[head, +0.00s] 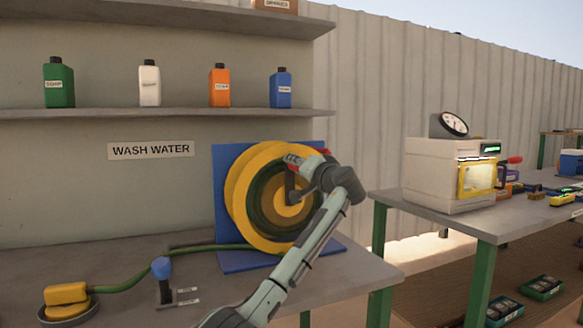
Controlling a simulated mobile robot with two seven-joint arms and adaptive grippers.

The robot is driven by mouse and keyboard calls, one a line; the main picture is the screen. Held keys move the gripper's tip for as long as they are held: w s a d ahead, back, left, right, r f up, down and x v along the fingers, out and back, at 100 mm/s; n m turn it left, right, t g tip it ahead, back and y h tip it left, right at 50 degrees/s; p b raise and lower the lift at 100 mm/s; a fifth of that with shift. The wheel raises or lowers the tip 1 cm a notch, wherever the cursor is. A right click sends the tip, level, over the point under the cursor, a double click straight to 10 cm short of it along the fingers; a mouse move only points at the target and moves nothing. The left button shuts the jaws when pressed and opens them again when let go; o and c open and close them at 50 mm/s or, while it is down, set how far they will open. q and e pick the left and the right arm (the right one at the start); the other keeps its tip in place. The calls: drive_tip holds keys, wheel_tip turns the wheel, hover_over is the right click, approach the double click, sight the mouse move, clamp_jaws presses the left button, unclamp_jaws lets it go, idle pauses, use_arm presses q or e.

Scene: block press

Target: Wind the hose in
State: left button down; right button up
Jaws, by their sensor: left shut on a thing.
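A yellow hose reel (240,197) stands upright on a blue bracket (222,177) at the back of the left table. Dark hose is wound around its core. A green hose (125,283) runs left from the reel's lower side along the tabletop to a yellow nozzle (67,293) at the front left. My left gripper (294,183) is in front of the reel face, at the reel's crank, and is shut on it. The arm hides the lower right of the reel, and the fingertips are hard to make out. My right gripper is not in view.
A blue-knobbed lever (162,268) stands on the table near the hose. Several bottles stand on the shelf (110,113) above. A second table (430,210) at right holds a white press machine (428,174) with a gauge, and several blocks. A gap separates the tables.

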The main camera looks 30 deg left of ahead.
use_arm(q)
drive_tip(key=shift+w+d+r, duration=0.1)
drive_tip(key=shift+w+d, duration=0.05)
drive_tip(key=shift+d, duration=0.05)
idle(0.3)
drive_tip(key=c, duration=1.1)
unclamp_jaws()
drive_tip(key=v, duration=1.2)
